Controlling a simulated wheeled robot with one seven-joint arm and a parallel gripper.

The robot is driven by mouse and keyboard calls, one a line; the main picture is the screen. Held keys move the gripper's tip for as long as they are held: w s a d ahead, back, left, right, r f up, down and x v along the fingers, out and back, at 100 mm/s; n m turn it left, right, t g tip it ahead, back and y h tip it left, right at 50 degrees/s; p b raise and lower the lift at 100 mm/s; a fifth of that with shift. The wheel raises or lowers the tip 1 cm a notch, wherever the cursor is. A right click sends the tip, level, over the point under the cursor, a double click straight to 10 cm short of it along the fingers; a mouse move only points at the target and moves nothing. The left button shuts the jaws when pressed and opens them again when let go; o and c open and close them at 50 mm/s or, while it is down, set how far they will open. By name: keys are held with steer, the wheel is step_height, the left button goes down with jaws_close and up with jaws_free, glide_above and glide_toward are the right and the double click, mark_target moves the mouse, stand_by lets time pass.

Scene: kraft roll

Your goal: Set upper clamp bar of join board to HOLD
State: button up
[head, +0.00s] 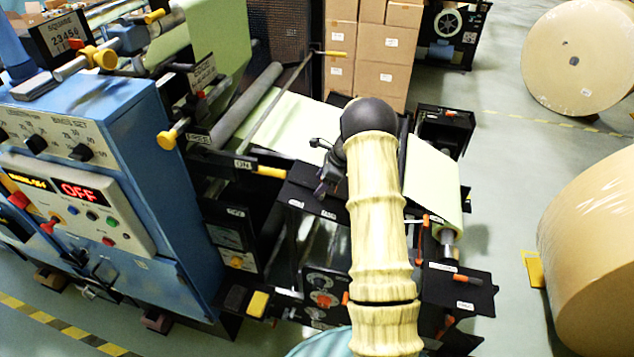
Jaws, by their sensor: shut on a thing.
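My gripper (330,178) is dark and partly hidden behind my cream-sleeved arm. It is down at the black join board (312,203), in the middle of the machine. It is shut on what appears to be the handle of the upper clamp bar; the fingertips and the held part are too small and dark to make out clearly. My arm covers much of the board, so the bar's setting and any HOLD mark cannot be read. Pale green web (290,118) lies behind the board, and more web (432,182) hangs over a roller to the right.
A blue control cabinet (120,130) with a red OFF display stands at the left. A yellow-tipped lever (270,171) sticks out near the board. Stacked cartons (375,55) are behind. Large kraft rolls (595,240) stand at the right, with open floor between.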

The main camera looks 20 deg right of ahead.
steer(key=shift+w+a+r, duration=0.1)
steer(key=shift+w+a, duration=0.1)
steer(key=shift+a, duration=0.15)
steer(key=o, duration=1.4)
steer(key=shift+c, duration=0.2)
steer(key=shift+d, duration=0.15)
steer(key=shift+s+d+r, duration=0.1)
steer(key=shift+d+r, duration=0.05)
steer(key=b+v, duration=0.5)
steer(key=v, duration=1.1)
steer(key=shift+r, duration=0.35)
